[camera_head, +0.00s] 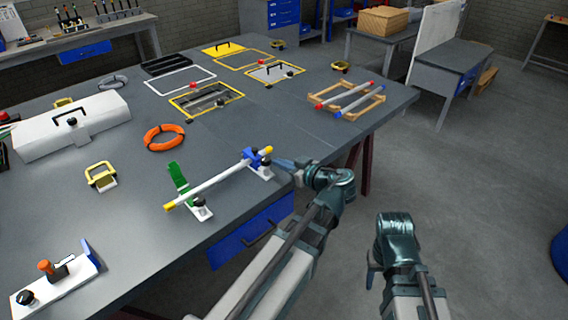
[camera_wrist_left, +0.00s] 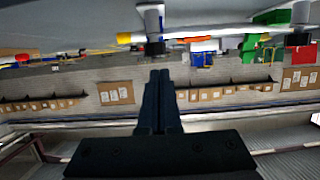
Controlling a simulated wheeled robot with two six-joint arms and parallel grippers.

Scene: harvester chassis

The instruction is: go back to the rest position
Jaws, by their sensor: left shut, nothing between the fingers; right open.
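My left gripper (camera_head: 281,163) reaches over the right edge of the grey workbench (camera_head: 100,215), close to the blue clamp (camera_head: 258,161) that holds one end of a white rod with yellow ends (camera_head: 215,184). In the left wrist view its dark fingers (camera_wrist_left: 160,74) are together with nothing between them. Whether the fingertips touch the clamp is hard to tell. My right gripper (camera_head: 371,272) hangs low beside the bench, over the floor, open and small in view. It is apart from any object.
A green clamp (camera_head: 181,182) stands at the rod's other end. An orange ring (camera_head: 164,137), white case (camera_head: 75,124) and wooden rack (camera_head: 346,100) with two rods lie on the bench. A blue drawer (camera_head: 252,232) sits below its edge.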

